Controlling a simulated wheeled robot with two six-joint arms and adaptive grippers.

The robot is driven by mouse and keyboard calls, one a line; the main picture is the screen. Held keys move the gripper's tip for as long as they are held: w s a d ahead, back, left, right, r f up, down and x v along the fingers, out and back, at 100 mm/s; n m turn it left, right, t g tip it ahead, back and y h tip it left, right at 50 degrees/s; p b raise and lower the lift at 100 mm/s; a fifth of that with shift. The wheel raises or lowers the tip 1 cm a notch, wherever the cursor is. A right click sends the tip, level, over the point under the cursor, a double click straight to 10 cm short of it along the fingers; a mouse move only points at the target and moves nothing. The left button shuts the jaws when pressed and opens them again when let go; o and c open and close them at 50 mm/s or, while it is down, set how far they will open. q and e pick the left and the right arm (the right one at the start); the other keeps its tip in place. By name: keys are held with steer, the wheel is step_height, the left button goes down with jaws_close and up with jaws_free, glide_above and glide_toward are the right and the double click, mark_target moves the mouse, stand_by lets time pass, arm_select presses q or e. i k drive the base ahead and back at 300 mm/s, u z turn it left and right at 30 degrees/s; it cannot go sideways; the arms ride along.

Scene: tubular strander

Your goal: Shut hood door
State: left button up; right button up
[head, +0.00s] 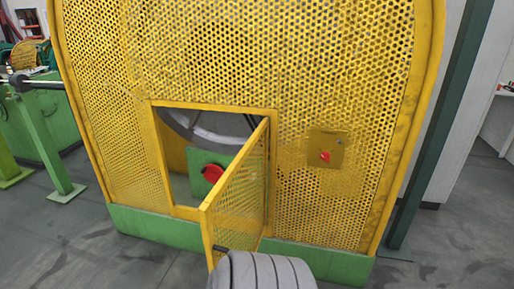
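The hood door (240,189) is a yellow perforated mesh panel in a yellow frame. It stands open, hinged at the right side of the opening and swung out toward me. Its free edge is at the lower left, and its lower part is partly hidden behind a grey ribbed shape at the bottom. A small dark piece (220,248), perhaps a handle, shows by the free edge. The large yellow perforated hood (340,80) surrounds the opening. Neither my left nor my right gripper can be made out in the head view.
Through the opening show a green plate with a red round part (212,174) and a grey curved part. A panel with a red knob (325,157) is right of the door. A green post (47,150) stands left. The grey floor (120,262) is clear at front left.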

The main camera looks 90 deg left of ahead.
mark_target(210, 205)
steer(key=u, duration=2.85)
steer(key=i, duration=0.5)
steer(key=u, duration=2.45)
steer(key=k, duration=1.05)
steer(key=z, duration=1.4)
